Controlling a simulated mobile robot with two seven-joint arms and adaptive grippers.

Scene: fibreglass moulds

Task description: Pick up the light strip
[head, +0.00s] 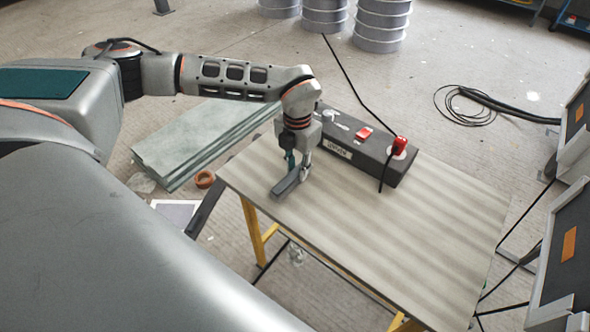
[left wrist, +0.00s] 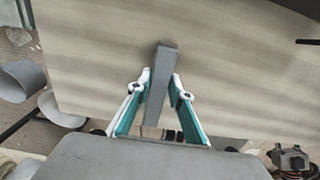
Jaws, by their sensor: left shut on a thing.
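In the left wrist view the gripper (left wrist: 159,92) has teal and white fingers. I cannot tell whether the strip touches the tabletop or is just above it. My right gripper is not in view.
The table (head: 400,240) has a wood-like top and yellow legs. A dark box (head: 365,145) with a red switch and a cable stands on its far side, close to my left gripper. Flat sheets (head: 205,135) lie on the floor to the left. The table's front right is clear.

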